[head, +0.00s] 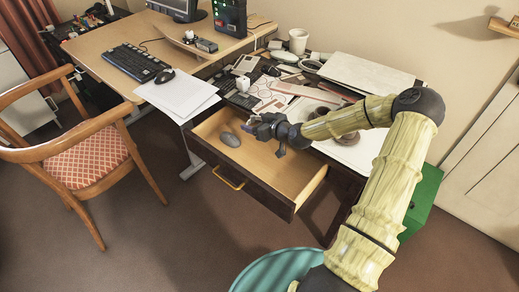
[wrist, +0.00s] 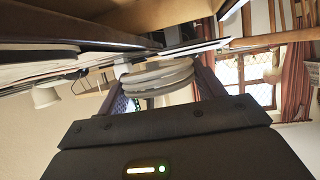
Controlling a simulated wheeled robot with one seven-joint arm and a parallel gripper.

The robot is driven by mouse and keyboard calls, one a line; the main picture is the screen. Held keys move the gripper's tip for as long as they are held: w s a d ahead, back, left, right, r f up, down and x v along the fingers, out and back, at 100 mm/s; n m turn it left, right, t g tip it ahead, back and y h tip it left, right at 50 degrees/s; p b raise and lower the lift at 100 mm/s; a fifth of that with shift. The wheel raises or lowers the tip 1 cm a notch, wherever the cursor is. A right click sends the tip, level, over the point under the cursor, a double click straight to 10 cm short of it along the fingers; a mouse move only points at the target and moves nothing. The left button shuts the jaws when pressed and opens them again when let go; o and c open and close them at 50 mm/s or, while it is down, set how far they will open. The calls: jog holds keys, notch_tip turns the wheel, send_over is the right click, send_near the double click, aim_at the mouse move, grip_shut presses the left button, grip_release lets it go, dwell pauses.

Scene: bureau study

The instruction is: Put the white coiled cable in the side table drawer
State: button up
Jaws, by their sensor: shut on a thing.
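My gripper (head: 262,127) is over the open side table drawer (head: 278,175), above its back part. In the wrist view my gripper (wrist: 162,84) is shut on the white coiled cable (wrist: 158,76), a greyish-white stack of loops between the two fingers. In the head view the cable cannot be made out at the gripper. The drawer is pulled out, with light wood inside, a dark front and a brass handle (head: 228,179). A grey mouse-like object (head: 230,139) lies in its left part. The drawer floor to the right of it looks bare.
The tabletop above the drawer is crowded with papers, a calculator (head: 243,84), a white cup (head: 298,40) and a pale flat case (head: 366,74). A desk with a keyboard (head: 137,62) stands at the left. A chair (head: 92,155) and a teal round thing (head: 277,272) are nearby.

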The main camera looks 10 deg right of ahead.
notch_tip(320, 180, down, 10)
jog(key=shift+r+b, duration=0.25)
jog(key=shift+b, duration=0.45)
jog(key=shift+f+b, duration=0.4)
jog(key=shift+f, duration=1.6)
jog(key=shift+f+b, duration=0.3)
jog(key=shift+f, duration=0.05)
jog(key=shift+s+f, duration=0.1)
jog(key=shift+f, duration=0.15)
